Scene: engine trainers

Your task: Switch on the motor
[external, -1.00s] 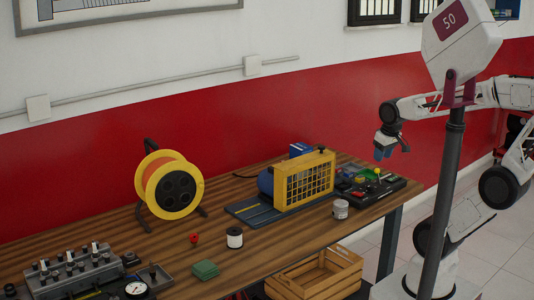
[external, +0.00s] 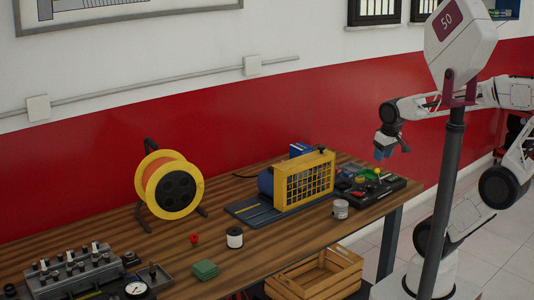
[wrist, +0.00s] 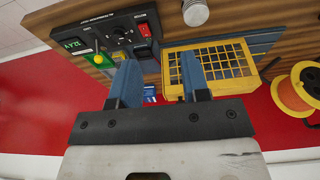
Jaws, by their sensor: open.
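The motor (external: 265,182) is a blue body, partly hidden behind a yellow mesh guard (external: 318,158) on a dark base plate on the bench. A black control box (external: 388,190) stands to its right. My gripper (external: 385,153) is open and empty, with blue fingers, raised near the bench's right end. In the wrist view my gripper (wrist: 161,70) partly covers the lower panel and the guard's left edge.
A yellow cable reel (external: 153,180), a white spool (external: 235,237) and a grey can (external: 340,209) stand on the wooden bench (external: 225,210). The red wall (external: 90,150) runs behind. A wooden crate (external: 318,280) sits below the bench edge.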

